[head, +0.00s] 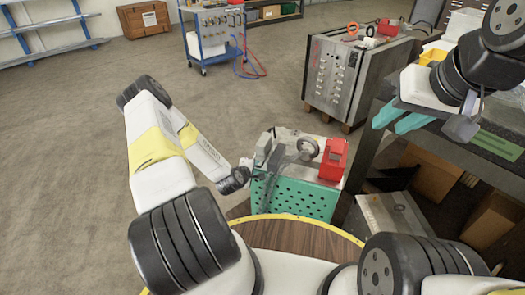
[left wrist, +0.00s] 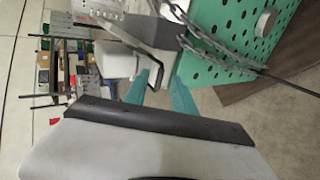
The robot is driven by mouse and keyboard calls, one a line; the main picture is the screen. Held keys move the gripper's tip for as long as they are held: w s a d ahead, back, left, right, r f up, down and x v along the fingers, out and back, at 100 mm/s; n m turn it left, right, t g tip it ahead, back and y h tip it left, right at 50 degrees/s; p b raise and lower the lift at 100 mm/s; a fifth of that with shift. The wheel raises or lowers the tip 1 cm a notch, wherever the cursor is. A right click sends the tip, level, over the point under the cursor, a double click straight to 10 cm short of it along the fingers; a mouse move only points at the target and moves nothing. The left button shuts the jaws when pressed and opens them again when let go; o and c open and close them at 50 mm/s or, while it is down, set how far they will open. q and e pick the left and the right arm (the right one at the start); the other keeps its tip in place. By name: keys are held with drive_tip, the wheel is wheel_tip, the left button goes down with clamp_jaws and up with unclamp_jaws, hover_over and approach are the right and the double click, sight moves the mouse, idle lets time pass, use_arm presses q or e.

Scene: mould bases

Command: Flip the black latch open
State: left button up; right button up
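A green perforated box (head: 292,197) stands in front of me with grey metal parts on top. In the left wrist view, its green side (left wrist: 225,45) fills the upper right. A bent black bar (left wrist: 150,52), which looks like the black latch, lies just beyond my left fingertips. My right gripper (head: 399,119) is open and empty at the right.
A handwheel (head: 308,148) and a red box (head: 333,159) sit on the green box. Dark chains (left wrist: 215,42) hang across its side. A dark bench (head: 480,152) with cartons below stands at the right. A metal cabinet (head: 345,80) stands behind. The floor (head: 70,170) at the left is clear.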

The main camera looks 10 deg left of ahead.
use_arm(q)
drive_tip(key=d+v, duration=0.1)
drive_tip(key=v, duration=0.6)
drive_tip(key=shift+s+a, duration=0.25)
drive_tip(key=shift+a, duration=0.3)
drive_tip(key=shift+r, duration=0.2)
wheel_tip(320, 180, up, 26)
drive_tip(key=s+m+g, duration=0.1)
drive_tip(key=m+g, duration=0.3)
drive_tip(key=m, duration=0.8)
drive_tip(key=s+d+r+m, duration=0.2)
drive_tip(key=s+d+r, duration=0.1)
drive_tip(key=s+r, duration=0.6)
drive_tip(key=s+d+r+m+g, duration=0.1)
drive_tip(key=s+d+r+m, duration=0.2)
drive_tip(key=s+r, duration=0.6)
drive_tip(key=s, duration=0.4)
drive_tip(key=shift+d+h, duration=0.2)
drive_tip(key=shift+h, duration=0.1)
